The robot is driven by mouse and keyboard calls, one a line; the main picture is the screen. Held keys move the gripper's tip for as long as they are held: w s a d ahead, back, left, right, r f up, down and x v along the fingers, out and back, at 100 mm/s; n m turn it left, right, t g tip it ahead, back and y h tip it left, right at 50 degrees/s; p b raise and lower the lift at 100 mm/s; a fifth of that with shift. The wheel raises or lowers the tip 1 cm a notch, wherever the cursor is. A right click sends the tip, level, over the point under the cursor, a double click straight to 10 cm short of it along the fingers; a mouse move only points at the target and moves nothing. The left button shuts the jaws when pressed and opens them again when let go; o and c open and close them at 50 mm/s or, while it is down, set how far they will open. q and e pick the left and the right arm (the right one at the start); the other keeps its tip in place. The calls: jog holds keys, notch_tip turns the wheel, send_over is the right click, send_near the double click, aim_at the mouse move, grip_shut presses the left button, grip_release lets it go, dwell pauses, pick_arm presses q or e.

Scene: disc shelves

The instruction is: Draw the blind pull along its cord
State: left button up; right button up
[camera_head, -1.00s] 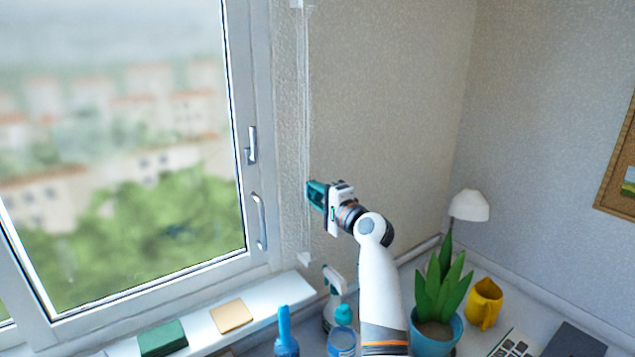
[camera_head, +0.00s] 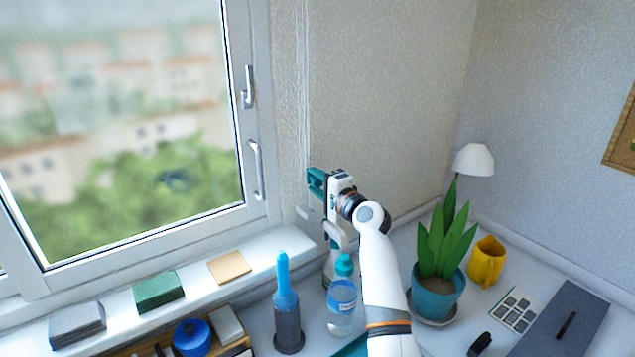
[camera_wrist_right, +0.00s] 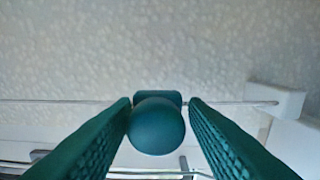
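The blind pull (camera_wrist_right: 157,125) is a round teal knob on a small teal base. In the right wrist view it sits between the two teal fingers of my right gripper (camera_wrist_right: 160,104), which are closed about its sides. The thin cord (camera_wrist_right: 60,102) runs level across that view behind it, to a white bracket (camera_wrist_right: 276,100) on the right. In the head view my right gripper (camera_head: 317,181) is at the cord (camera_head: 304,110) beside the window, a little above the lower bracket (camera_head: 305,212), and hides the pull. My left gripper is out of view.
Below the gripper stand a spray bottle (camera_head: 335,245), a clear bottle (camera_head: 342,308) and a blue brush (camera_head: 286,305). A potted plant (camera_head: 436,290), yellow mug (camera_head: 487,262) and lamp (camera_head: 474,159) are to the right. Window handles (camera_head: 257,170) are at left.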

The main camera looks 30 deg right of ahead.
jog(key=shift+o, duration=0.9)
jog(key=shift+f, duration=0.45)
jog(key=shift+r, duration=0.1)
jog(key=shift+r, duration=0.1)
jog(key=s+d+b, duration=0.1)
jog(key=s+b, duration=0.1)
jog(key=s, duration=1)
jog(key=shift+d, duration=0.35)
